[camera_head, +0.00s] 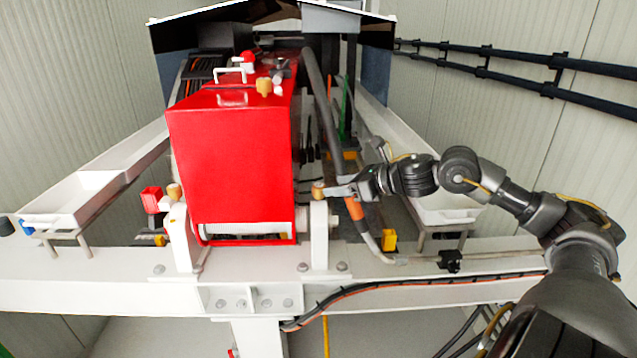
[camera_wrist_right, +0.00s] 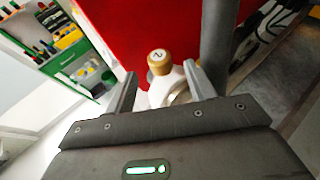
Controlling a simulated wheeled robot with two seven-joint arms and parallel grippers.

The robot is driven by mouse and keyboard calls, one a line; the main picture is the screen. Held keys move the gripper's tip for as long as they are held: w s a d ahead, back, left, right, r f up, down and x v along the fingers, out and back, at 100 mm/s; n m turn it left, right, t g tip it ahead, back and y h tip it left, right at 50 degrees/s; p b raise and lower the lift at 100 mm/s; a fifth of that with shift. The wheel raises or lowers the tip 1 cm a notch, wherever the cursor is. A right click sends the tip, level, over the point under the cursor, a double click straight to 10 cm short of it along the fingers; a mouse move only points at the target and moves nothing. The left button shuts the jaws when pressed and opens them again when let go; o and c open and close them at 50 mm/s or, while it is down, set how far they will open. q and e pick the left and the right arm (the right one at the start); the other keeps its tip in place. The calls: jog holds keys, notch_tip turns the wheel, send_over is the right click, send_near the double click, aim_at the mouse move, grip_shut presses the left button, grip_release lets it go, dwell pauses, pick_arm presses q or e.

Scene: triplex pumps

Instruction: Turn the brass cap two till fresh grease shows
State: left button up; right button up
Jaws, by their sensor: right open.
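The brass cap two (camera_wrist_right: 160,62) shows in the right wrist view, with a dark "2" on its top. It sits on a white fitting between my two fingers, a little beyond their tips. In the head view the same cap (camera_head: 318,187) stands on the white bracket at the red housing's lower right corner. My right gripper (camera_head: 335,190) is open, with its fingertips right beside the cap; it also shows in the right wrist view (camera_wrist_right: 160,78). I cannot tell whether a finger touches the cap. My left gripper is not in view.
The red pump housing (camera_head: 232,160) stands just left of the cap. Another brass cap (camera_head: 174,191) is on the left bracket, and one more (camera_head: 263,86) is on top. A grey pipe (camera_head: 322,105) runs close behind the gripper. White trays (camera_head: 75,197) flank the frame.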

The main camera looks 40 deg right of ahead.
aim_at(319, 185)
jog(key=shift+w+a+p, duration=0.25)
jog(key=shift+w+p, duration=0.3)
jog(key=shift+p, duration=0.1)
jog(key=p+x, duration=0.3)
jog(key=x, duration=0.1)
jog(key=shift+w+p, duration=0.1)
jog(key=shift+p, duration=0.2)
jog(key=shift+w+a+f, duration=0.2)
jog(key=shift+w+f, duration=0.35)
jog(key=c, duration=1)
jog(key=shift+o, duration=0.2)
